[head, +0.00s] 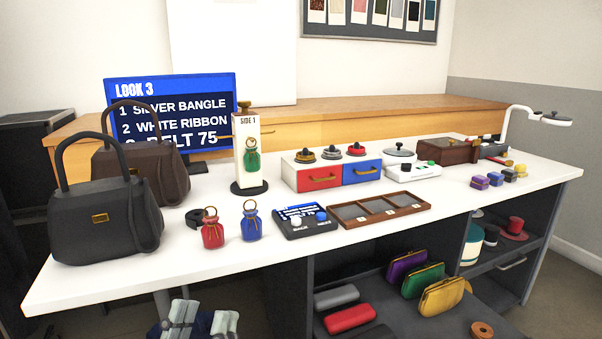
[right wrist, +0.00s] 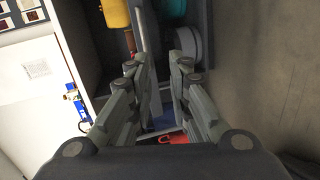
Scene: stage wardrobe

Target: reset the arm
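My left gripper (head: 202,318) shows at the bottom edge of the head view, below the front edge of the white table (head: 300,238). Its two pale grey fingers stand apart with nothing seen between them. My right gripper (right wrist: 159,72) shows only in the right wrist view. Its fingers are apart and the gap holds nothing. It points toward a dark shelf area with a yellow thing (right wrist: 115,14), a teal thing (right wrist: 172,10) and a grey round thing (right wrist: 188,42) beyond the fingertips. The right arm does not show in the head view.
Two handbags, black (head: 105,222) and brown (head: 142,163), stand at the table's left. Red (head: 212,235) and blue (head: 251,226) pouches stand near its front. A divided wooden tray (head: 380,211) lies in the middle. Below, a shelf holds purses (head: 441,297) and cases (head: 349,318).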

